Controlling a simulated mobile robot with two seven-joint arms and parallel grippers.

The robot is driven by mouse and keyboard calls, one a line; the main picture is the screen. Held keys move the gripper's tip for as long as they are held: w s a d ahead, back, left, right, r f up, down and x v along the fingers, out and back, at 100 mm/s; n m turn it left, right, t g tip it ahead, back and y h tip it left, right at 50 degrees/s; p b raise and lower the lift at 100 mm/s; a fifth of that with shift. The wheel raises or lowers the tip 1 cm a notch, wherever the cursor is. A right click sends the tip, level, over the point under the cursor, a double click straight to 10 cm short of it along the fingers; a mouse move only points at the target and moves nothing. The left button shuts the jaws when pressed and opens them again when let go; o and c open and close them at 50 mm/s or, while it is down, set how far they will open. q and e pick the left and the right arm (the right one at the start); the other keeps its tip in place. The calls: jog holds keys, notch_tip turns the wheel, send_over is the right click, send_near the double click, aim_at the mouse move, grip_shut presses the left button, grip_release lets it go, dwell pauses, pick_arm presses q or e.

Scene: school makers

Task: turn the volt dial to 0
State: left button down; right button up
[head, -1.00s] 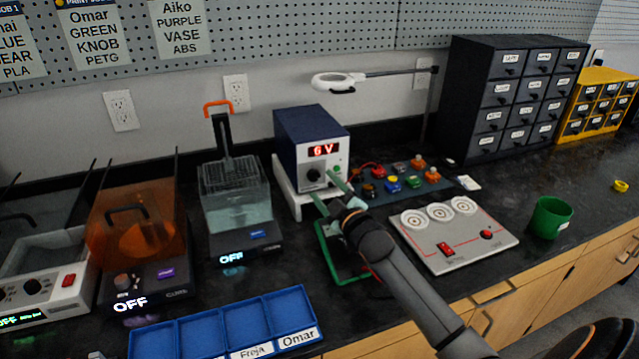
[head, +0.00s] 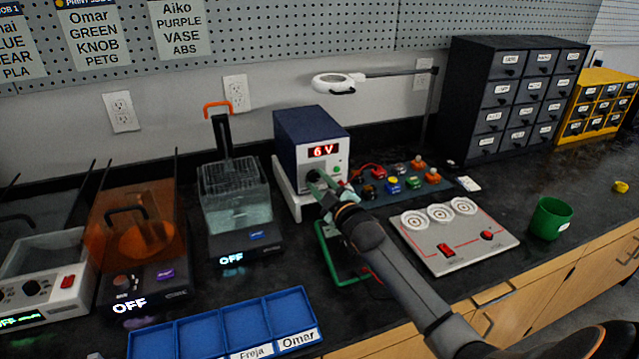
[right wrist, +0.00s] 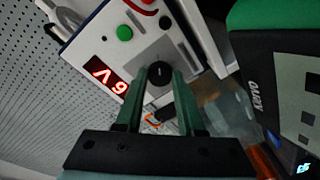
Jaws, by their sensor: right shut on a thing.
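The volt dial is a round black knob on the front of the blue and white power supply (head: 310,137). In the right wrist view the dial (right wrist: 160,73) sits between my right gripper's green fingertips, with a light pointer mark on its face. My left gripper is not in view.
A green-framed stand (head: 330,255) is below my right arm. Colourful components (head: 393,185) sit on a mat beside the supply. A clear wash tank (head: 238,205) stands to the left.

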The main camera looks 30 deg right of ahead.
grip_shut()
